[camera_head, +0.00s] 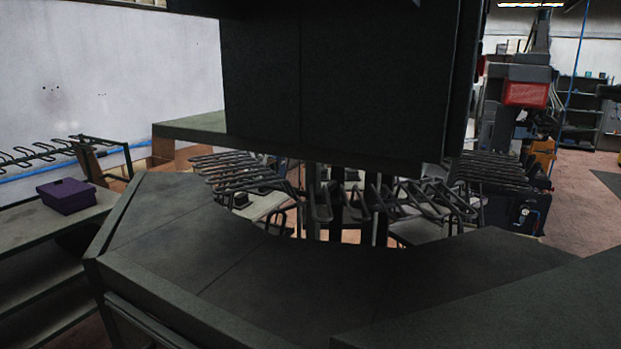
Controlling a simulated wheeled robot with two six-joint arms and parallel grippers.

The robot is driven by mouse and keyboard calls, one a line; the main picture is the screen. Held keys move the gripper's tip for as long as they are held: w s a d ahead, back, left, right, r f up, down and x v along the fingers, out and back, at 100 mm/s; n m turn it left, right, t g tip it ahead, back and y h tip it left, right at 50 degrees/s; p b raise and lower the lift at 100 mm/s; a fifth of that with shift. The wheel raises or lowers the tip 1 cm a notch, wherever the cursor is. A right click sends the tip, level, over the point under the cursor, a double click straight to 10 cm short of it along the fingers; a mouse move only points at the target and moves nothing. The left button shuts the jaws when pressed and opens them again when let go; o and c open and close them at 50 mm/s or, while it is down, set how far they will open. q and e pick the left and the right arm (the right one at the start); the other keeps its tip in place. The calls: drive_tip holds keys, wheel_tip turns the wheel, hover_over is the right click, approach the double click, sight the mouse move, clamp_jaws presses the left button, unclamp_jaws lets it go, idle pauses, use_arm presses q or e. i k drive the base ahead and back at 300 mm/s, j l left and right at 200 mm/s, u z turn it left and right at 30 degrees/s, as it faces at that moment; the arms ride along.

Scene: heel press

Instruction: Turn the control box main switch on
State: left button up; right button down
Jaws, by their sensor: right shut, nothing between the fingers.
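I cannot pick out a main switch in this view. A large dark box-shaped housing (340,80) fills the upper middle, and no switch shows on the faces turned to me. It could be part of the press or its control box; I cannot tell which. A dark cabinet (510,205) at the right, behind the racks, carries a small round gauge or dial (524,213), too small to read. I make out neither my left nor my right gripper in the head view.
A curved dark worktop (190,240) spans the foreground, with a dark slab (510,310) at lower right. Racks of metal bars (240,172) stand behind. A purple box (66,195) sits on a shelf unit (30,235) at left. Open floor (580,200) shows at far right.

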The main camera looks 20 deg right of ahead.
sight(480, 63)
drive_tip(key=k+l, duration=1)
drive_tip(key=l, duration=0.25)
